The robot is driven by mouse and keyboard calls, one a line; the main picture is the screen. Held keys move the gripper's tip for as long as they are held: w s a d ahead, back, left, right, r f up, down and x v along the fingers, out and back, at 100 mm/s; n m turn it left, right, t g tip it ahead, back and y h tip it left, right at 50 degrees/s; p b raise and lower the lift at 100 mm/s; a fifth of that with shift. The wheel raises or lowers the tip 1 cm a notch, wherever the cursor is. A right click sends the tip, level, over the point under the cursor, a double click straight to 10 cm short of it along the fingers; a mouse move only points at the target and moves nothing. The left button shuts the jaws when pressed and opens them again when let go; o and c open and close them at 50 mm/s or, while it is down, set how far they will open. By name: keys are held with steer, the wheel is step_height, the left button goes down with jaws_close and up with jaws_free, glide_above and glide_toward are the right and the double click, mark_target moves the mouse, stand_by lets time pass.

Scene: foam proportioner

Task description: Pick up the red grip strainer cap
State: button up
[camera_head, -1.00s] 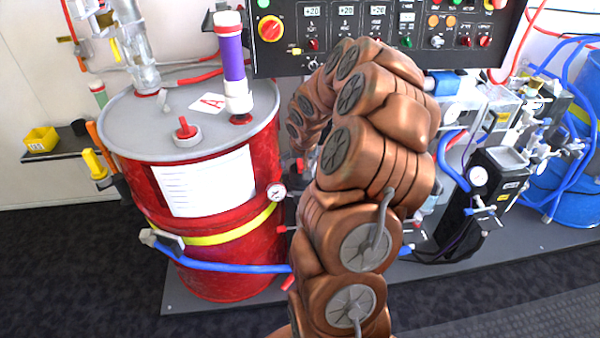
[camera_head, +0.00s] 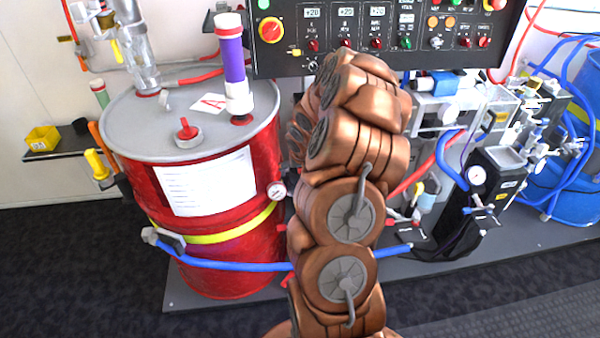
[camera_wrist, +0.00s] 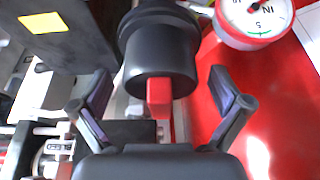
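In the wrist view, a black cylindrical part (camera_wrist: 160,52) with a red grip (camera_wrist: 159,96) on its near end lies straight ahead; it looks like the strainer cap. My gripper (camera_wrist: 160,78) is open, with one dark finger on each side of the red grip and visible gaps between. I cannot tell how far the fingertips are from it in depth. In the head view my arm hides the gripper and this part. A different red-handled grey cap (camera_head: 187,133) sits on the drum lid.
A red drum (camera_head: 240,255) stands left of my arm, with a pressure gauge (camera_head: 277,191) that shows close at the wrist view's upper right (camera_wrist: 257,12). A blue hose (camera_head: 225,266) crosses in front. A control panel (camera_head: 380,35) is behind; pumps and hoses crowd the right.

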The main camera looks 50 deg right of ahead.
steer(key=c, duration=1.3)
